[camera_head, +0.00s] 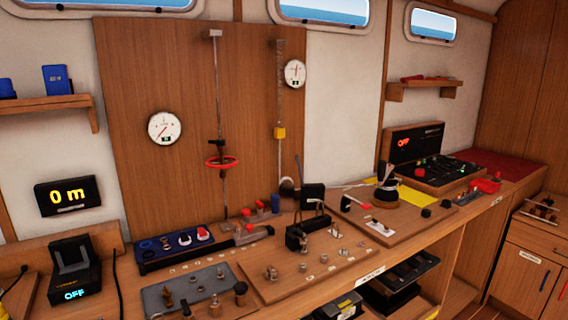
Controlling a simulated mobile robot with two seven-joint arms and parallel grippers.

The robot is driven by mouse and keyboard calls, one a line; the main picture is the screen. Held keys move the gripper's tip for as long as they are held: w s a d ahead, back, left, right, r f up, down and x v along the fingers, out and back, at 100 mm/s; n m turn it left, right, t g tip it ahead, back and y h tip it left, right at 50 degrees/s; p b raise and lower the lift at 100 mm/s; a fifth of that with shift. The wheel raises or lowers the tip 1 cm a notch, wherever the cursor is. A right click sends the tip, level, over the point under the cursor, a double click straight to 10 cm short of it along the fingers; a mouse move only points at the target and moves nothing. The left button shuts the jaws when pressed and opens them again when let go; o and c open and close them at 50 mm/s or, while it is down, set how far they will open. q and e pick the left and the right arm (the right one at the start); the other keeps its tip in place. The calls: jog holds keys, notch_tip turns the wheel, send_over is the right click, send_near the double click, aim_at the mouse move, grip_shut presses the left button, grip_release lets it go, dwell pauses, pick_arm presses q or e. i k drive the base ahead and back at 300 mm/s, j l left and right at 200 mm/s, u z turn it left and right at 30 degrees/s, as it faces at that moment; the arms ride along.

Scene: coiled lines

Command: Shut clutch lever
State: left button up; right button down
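No part labelled as a clutch lever can be read, so I cannot tell for sure which one it is. A black clutch-like block (297,238) with a dark handle stands on a wooden board at the middle of the counter. A second black block (313,196) stands behind it, with a thin dark upright lever (298,170) beside it. Neither of my grippers shows in this view.
The wooden counter board (253,275) carries several small metal fittings. A blue switch panel (178,245) and a grey plate (200,281) lie to the left. A red ring (221,162) hangs on a rod. A control console (430,165) stands at the right.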

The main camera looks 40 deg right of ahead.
aim_at(296, 157)
jog(key=k+l, duration=0.1)
jog(key=l, duration=0.2)
jog(key=k+l+u, duration=0.15)
jog(key=l, duration=0.15)
jog(key=k+l, duration=0.1)
jog(key=l, duration=0.2)
jog(key=k+l, duration=0.15)
jog(key=l, duration=0.2)
jog(key=k+l, duration=0.15)
jog(key=l, duration=0.25)
jog(key=k+l+u, duration=0.1)
jog(key=l, duration=0.25)
jog(key=k, duration=0.05)
